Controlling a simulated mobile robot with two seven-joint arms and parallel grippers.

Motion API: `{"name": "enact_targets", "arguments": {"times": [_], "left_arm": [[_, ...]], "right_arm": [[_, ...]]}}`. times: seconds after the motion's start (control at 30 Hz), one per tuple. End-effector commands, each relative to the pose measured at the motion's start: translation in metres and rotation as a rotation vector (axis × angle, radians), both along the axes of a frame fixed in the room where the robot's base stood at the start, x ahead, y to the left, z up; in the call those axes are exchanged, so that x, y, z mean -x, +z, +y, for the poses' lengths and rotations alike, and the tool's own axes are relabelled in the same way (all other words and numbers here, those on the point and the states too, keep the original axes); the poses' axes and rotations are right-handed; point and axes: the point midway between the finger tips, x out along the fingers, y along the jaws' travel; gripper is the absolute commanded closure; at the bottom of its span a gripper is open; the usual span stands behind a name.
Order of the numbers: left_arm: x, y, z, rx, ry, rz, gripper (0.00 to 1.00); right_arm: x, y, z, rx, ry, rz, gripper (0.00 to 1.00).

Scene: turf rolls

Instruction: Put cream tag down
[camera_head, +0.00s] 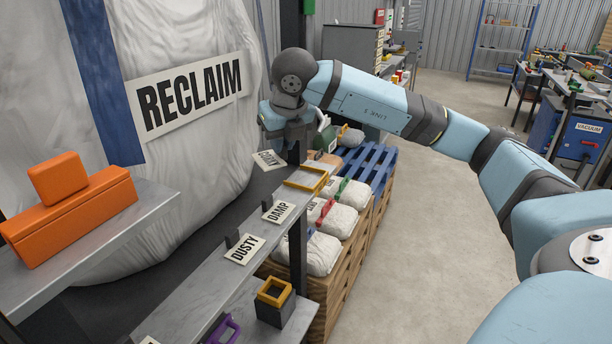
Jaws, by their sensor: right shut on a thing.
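My right arm reaches in from the right, and my right gripper (284,142) points down over the far end of the grey shelf rail (215,277). It is shut on a cream tag (268,160) with dark lettering too small to read surely. The gripper partly hides the tag's upper edge, and I cannot tell whether the tag touches the rail. Two similar cream tags stand on the rail nearer to me, "DAMP" (279,212) and "DUSTY" (244,249). My left gripper is not in view.
A yellow frame (306,180) lies close to the gripper. White sacks (340,222) stand on a wooden pallet below, beside a blue pallet (368,168). Orange blocks (69,215) sit on the left shelf. A large bag labelled "RECLAIM" (191,94) stands behind. The floor at right is clear.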

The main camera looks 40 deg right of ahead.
Motion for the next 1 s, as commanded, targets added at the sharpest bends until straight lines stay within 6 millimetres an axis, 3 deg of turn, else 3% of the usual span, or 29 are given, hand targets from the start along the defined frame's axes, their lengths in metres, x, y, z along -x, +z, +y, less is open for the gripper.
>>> {"name": "enact_targets", "arguments": {"times": [0.03, 0.2, 0.33, 0.47, 0.57, 1.0], "left_arm": [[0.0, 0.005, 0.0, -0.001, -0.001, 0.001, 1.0], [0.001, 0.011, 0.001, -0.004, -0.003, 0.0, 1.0], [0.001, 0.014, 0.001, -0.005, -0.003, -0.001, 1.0], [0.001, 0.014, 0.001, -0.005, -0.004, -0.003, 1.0], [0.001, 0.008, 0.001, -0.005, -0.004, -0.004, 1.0], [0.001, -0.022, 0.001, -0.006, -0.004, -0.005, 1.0]], "right_arm": [[-0.01, 0.016, -0.021, 0.001, -0.156, -0.003, 1.0], [-0.028, 0.048, -0.083, -0.001, -0.628, -0.001, 1.0], [-0.032, 0.062, -0.114, -0.002, -0.855, 0.0, 1.0], [-0.033, 0.065, -0.127, -0.002, -0.96, 0.001, 1.0], [-0.033, 0.051, -0.129, -0.002, -0.981, 0.005, 1.0], [-0.033, -0.047, -0.128, -0.002, -0.976, 0.007, 1.0]]}}
